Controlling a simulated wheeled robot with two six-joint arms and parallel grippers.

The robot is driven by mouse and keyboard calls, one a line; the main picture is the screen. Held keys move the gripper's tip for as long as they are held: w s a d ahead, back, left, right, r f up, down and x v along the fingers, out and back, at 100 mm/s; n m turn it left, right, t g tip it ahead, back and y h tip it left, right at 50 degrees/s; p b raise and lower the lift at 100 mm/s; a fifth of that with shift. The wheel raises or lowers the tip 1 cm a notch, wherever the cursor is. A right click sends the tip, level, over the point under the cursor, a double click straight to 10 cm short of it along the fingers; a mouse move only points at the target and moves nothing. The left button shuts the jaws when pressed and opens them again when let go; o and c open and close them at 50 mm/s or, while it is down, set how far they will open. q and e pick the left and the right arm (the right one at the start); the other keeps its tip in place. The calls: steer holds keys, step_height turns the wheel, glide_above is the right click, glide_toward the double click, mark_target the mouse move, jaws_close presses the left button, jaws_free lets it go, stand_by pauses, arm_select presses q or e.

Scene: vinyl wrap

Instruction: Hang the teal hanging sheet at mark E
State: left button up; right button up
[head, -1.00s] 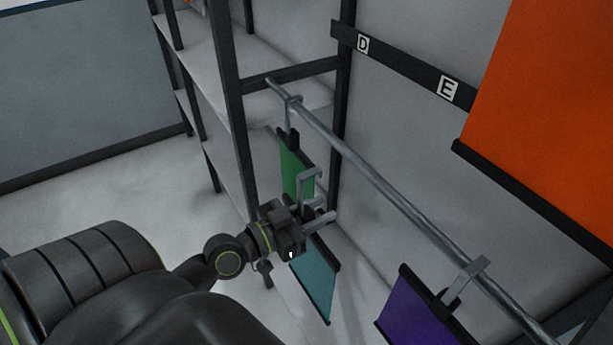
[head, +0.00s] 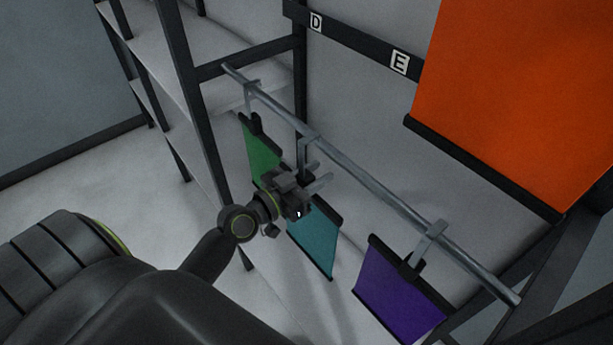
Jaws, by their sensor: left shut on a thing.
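The teal sheet (head: 314,243) hangs below my left gripper (head: 308,184), which is shut on its hanger. The hanger's grey hook (head: 308,143) rises above the gripper and its top overlaps the rail (head: 358,177); I cannot tell whether it rests on it. The mark E (head: 400,62) is a white label on the dark strip (head: 358,42) behind the rail, with mark D (head: 316,22) to its left. The gripper hides the teal sheet's upper part. My right gripper is not in view.
A green sheet (head: 262,152) hangs from the rail to the left, partly behind my gripper. A purple sheet (head: 398,292) hangs to the right. A large orange sheet (head: 510,95) fills the upper right. Shelving (head: 184,105) stands at left.

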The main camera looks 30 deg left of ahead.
arm_select(q)
steer(key=shift+w+d+f+b, duration=0.2)
steer(key=shift+w+f, duration=0.05)
steer(key=shift+w, duration=0.3)
steer(key=shift+w+d+f+b, duration=0.2)
steer(key=shift+w+f, duration=0.1)
steer(key=shift+w, duration=0.25)
steer(key=shift+w+d+f+b, duration=0.15)
steer(key=shift+w+d+f, duration=0.1)
steer(key=shift+w, duration=0.3)
steer(key=o, duration=1.2)
steer(key=b+v, duration=0.5)
steer(key=v, duration=1.2)
steer(key=shift+s+a, duration=0.15)
steer(key=shift+s, duration=0.05)
steer(key=shift+f, duration=0.1)
